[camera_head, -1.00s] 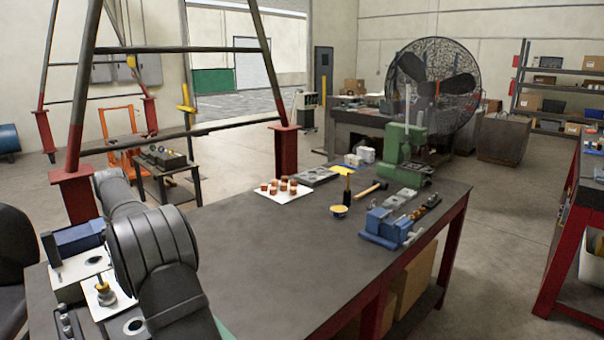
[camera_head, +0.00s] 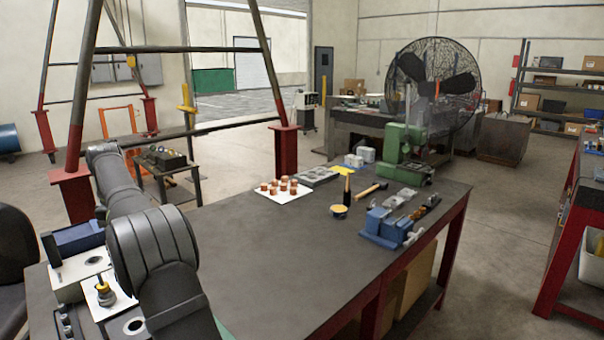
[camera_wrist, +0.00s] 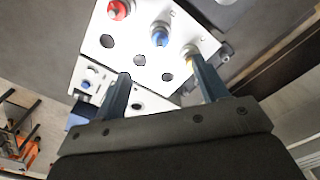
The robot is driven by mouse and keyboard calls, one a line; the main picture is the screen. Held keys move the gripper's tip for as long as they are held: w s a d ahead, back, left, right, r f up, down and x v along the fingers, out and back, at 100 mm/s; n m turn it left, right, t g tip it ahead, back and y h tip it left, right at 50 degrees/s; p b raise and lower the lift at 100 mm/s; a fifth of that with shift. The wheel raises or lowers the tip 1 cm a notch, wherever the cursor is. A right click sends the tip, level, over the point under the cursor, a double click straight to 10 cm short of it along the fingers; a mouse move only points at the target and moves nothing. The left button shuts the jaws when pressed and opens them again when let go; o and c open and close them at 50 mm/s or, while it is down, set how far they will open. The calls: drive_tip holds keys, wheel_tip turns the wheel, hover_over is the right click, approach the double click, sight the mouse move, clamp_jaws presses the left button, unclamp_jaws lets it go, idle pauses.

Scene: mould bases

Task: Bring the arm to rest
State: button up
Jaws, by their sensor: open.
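My gripper (camera_wrist: 160,68) shows in the wrist view with its two fingers spread apart and nothing between them. Beyond the fingers lies a white mould plate (camera_wrist: 120,32) with dark round holes. A red-topped fitting (camera_wrist: 118,9), a blue-topped fitting (camera_wrist: 160,36) and a yellowish fitting (camera_wrist: 190,54) stand on it. The yellowish fitting is close to the right finger in the picture; I cannot tell the gap. In the head view my arm covers the gripper and most of the plates. A fitting with a yellow ring (camera_head: 105,293) shows on a white plate (camera_head: 122,310) at lower left.
The dark workbench (camera_head: 270,255) is clear in its middle. A white tray (camera_head: 270,197) with several copper-coloured pieces stands further back. A blue vise (camera_head: 380,228), a hammer (camera_head: 372,190) and a green machine (camera_head: 397,145) are along the right and back.

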drive_tip(key=shift+s+d+f, duration=0.15)
drive_tip(key=shift+s+d, duration=0.15)
drive_tip(key=shift+s, duration=0.55)
drive_tip(key=shift+s+d+f, duration=0.2)
drive_tip(key=shift+s+d, duration=0.1)
drive_tip(key=shift+s, duration=0.6)
drive_tip(key=shift+s+d+f, duration=0.15)
drive_tip(key=shift+s+d, duration=0.15)
drive_tip(key=shift+s, duration=0.55)
drive_tip(key=shift+w, duration=0.1)
drive_tip(key=shift+w+a+r, duration=0.1)
drive_tip(key=shift+w+a, duration=0.2)
drive_tip(key=shift+w, duration=0.55)
drive_tip(key=shift+w+a+r, duration=0.15)
drive_tip(key=shift+w+a, duration=0.15)
drive_tip(key=shift+w, duration=0.5)
drive_tip(key=shift+w+a+r, duration=0.1)
drive_tip(key=shift+w+a, duration=0.2)
drive_tip(key=shift+w, duration=0.55)
wheel_tip(320, 180, down, 9)
drive_tip(key=shift+r, duration=0.1)
